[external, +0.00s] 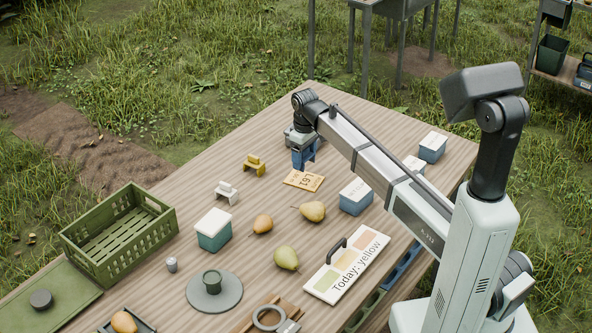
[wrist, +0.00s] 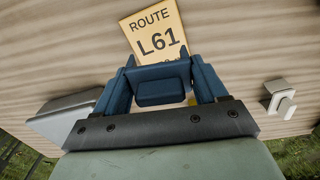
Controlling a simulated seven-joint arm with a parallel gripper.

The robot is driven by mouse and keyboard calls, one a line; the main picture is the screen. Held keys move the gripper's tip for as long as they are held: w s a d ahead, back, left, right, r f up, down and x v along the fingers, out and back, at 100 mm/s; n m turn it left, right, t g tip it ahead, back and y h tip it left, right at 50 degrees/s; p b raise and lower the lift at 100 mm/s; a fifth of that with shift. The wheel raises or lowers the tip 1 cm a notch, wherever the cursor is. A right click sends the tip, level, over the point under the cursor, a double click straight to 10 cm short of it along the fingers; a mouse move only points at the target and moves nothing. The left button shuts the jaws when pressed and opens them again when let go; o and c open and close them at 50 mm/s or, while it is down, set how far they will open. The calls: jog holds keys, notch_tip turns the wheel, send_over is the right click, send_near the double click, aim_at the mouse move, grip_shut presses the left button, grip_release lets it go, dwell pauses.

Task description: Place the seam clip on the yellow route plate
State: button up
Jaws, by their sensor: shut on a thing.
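The yellow route plate (external: 304,180) lies flat on the wooden table, just in front of my gripper (external: 304,160). In the wrist view, the plate (wrist: 155,36) reads "ROUTE L61" and lies beyond the fingertips, its near edge hidden. My gripper (wrist: 161,75) is shut on a small blue piece (wrist: 160,92), which appears to be a blue clip. It is close in colour to the fingers, so its outline is hard to make out. A yellow clip (external: 254,166) and a white clip (external: 227,192) stand on the table left of the plate. The white clip (wrist: 280,96) also shows in the wrist view.
A blue box with a white lid (external: 355,198) stands right of the plate. Pears (external: 312,211) lie in front of it. A teal box (external: 213,231) and green crate (external: 118,231) stand at left. The table's back-left stretch is clear.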

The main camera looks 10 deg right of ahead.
aim_at(304, 179)
jog(key=shift+f, duration=2.7)
jog(key=shift+f, duration=0.15)
jog(key=o, duration=1)
notch_tip(304, 179, up, 12)
jog(key=shift+r, duration=0.15)
